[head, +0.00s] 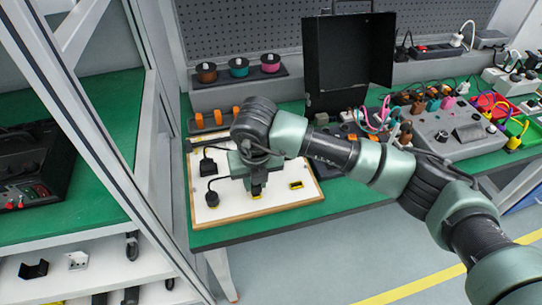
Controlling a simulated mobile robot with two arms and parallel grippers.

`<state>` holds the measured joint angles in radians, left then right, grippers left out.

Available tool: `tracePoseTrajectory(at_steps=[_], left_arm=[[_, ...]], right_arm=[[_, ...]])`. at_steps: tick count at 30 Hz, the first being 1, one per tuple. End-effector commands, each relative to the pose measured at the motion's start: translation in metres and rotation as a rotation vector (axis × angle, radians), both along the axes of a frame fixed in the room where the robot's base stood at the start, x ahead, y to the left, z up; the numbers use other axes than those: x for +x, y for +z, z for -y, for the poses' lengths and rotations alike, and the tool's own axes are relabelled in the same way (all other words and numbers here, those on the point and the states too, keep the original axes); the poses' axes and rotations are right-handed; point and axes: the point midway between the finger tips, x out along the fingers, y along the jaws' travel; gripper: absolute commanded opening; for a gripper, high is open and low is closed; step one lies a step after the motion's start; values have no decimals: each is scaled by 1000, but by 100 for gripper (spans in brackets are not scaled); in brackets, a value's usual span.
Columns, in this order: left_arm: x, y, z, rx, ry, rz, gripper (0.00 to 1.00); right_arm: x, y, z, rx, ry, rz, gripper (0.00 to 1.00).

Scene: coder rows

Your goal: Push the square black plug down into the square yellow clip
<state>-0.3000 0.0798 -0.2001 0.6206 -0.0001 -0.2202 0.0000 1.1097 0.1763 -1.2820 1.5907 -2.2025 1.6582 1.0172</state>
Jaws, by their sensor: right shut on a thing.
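My right gripper (256,184) points down over the white board and is shut on the black plug (257,190), of which only a small dark part shows below the fingers. A bit of yellow clip (257,197) shows right under the plug. Whether the plug touches it or sits in it, I cannot tell. Another yellow clip (296,185) lies bare on the board to the right. A black plug with a cord (212,197) stands on the board to the left, with yellow at its base. My left gripper is not in view.
The white board (285,200) has a wooden rim and lies on the green table. Another black corded plug (207,166) is at its upper left. Orange pieces (217,116) stand behind. A grey panel with cables (445,125) is at right. A metal frame post stands at left.

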Motion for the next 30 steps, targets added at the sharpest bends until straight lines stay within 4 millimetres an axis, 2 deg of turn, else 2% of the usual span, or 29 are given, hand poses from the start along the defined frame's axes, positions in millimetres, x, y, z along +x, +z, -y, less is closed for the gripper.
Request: tracePoseTrajectory(at_steps=[30], left_arm=[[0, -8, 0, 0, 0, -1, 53]], right_arm=[[0, -2, 0, 0, 0, 0, 0]])
